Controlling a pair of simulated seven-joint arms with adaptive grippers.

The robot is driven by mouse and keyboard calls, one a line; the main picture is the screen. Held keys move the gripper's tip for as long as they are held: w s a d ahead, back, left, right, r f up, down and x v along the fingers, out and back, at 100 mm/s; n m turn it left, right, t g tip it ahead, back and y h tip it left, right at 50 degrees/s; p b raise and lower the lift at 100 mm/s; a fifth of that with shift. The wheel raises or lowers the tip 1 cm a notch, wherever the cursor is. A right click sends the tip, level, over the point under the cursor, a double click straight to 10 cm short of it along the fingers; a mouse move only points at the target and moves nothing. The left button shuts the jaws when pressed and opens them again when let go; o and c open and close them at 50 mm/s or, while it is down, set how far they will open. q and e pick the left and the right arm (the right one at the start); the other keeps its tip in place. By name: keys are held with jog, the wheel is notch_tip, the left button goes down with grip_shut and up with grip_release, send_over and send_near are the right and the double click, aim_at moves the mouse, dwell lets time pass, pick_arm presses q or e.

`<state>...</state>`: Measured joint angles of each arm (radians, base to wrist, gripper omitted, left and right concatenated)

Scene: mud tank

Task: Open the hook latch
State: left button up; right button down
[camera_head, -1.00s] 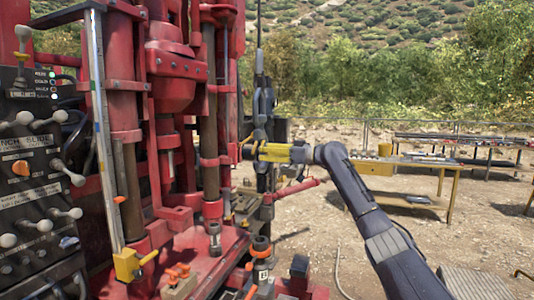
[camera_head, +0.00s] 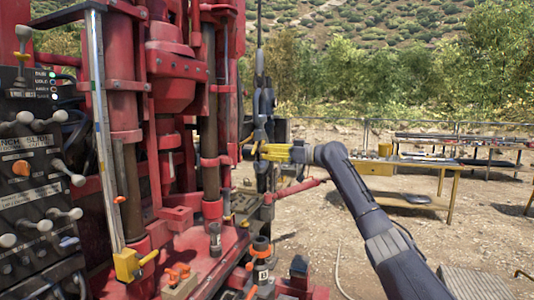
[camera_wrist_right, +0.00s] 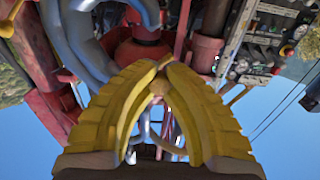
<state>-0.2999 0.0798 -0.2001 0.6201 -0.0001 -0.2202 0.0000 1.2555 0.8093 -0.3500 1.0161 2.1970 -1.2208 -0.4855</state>
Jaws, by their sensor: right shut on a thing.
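The dark grey hook (camera_head: 262,103) hangs beside the red drill rig, right of its mast, in the head view. Its curved blue-grey metal also shows at the upper left of the right wrist view (camera_wrist_right: 75,40). My right gripper (camera_head: 256,151), with yellow fingers, is at the lower part of the hook. In the right wrist view its fingertips (camera_wrist_right: 163,66) meet, shut on a small tan-yellow piece (camera_wrist_right: 160,86), seemingly the latch's handle. The fingers hide much of this piece, and I cannot tell how far the latch is open. My left gripper is not in view.
The red rig (camera_head: 175,80) stands close on the left, with a lever panel (camera_head: 35,190) at the far left. A yellow workbench (camera_head: 445,165) stands behind my right arm. A pipe rack (camera_head: 465,140) is farther back. Open gravel lies between the rig and the bench.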

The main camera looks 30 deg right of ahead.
jog(key=shift+a+f+m, duration=0.1)
jog(key=shift+a+m, duration=0.05)
jog(key=shift+m, duration=0.25)
jog(key=m, duration=0.1)
jog(key=r+m, duration=0.1)
jog(key=shift+s+a+m, duration=0.25)
jog(key=shift+m, duration=0.05)
jog(key=shift+s+a+r+m, duration=0.1)
jog(key=shift+r+m, duration=0.2)
jog(key=shift+m, duration=0.45)
jog(key=shift+s+a+r+m, duration=0.1)
jog(key=shift+r+m, duration=0.15)
jog(key=shift+m, duration=0.5)
jog(key=c, duration=1.2)
grip_release()
jog(key=shift+r, duration=0.2)
jog(key=shift+c, duration=0.2)
jog(key=v, duration=1.2)
